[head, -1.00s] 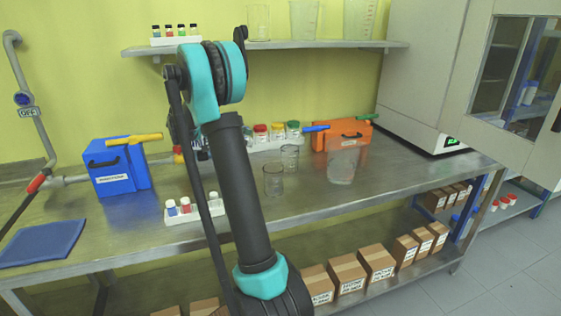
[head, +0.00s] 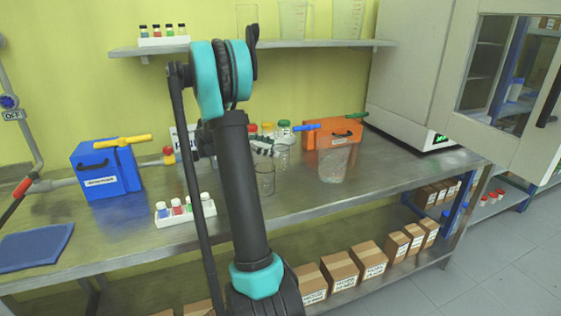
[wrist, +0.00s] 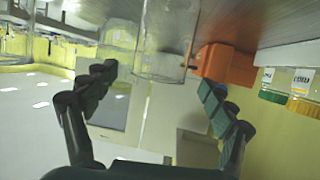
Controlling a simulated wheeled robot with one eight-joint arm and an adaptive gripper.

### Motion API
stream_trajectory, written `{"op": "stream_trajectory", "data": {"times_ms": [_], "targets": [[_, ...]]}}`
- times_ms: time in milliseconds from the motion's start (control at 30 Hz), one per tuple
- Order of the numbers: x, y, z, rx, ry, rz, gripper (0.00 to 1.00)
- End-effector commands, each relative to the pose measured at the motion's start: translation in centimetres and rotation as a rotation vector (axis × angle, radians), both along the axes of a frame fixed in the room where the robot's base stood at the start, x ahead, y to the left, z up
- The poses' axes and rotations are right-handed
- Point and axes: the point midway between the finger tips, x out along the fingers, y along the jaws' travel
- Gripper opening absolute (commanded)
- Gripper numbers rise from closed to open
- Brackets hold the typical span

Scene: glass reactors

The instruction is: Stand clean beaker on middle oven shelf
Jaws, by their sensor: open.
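Three clear glass vessels stand on the steel bench in the head view: a small beaker (head: 265,179), another behind it (head: 283,157), and a larger, wider beaker (head: 333,164) before the orange case. I cannot tell which is clean. My gripper (head: 263,147) is partly hidden behind my arm, near the rear small beaker. In the wrist view my gripper (wrist: 160,82) is open, its fingers wide apart with nothing between them. A clear beaker (wrist: 163,45) shows beyond the fingertips. The oven (head: 412,75) stands at the bench's right end; its middle shelf is not clearly visible.
An orange case (head: 325,133), coloured-cap jars (head: 284,127) and a vial rack (head: 185,209) crowd the bench. A blue case (head: 105,172) stands left. A wall shelf (head: 270,45) holds glassware. A windowed door (head: 505,75) is at right. The front right bench is clear.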

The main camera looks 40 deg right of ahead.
Motion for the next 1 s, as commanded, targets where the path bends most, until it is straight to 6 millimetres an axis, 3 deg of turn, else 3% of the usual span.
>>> {"op": "stream_trajectory", "data": {"times_ms": [200, 467, 900, 1000], "targets": [[-1.4, -2.6, -1.3, 0.0, 0.0, -0.003, 0.84], [-1.5, -3.0, -1.5, 0.0, 0.001, 0.0, 0.84], [-1.5, -3.0, -1.5, 0.0, 0.0, 0.0, 0.3], [-1.5, -3.0, -1.5, 0.0, 0.0, 0.0, 0.23]]}}
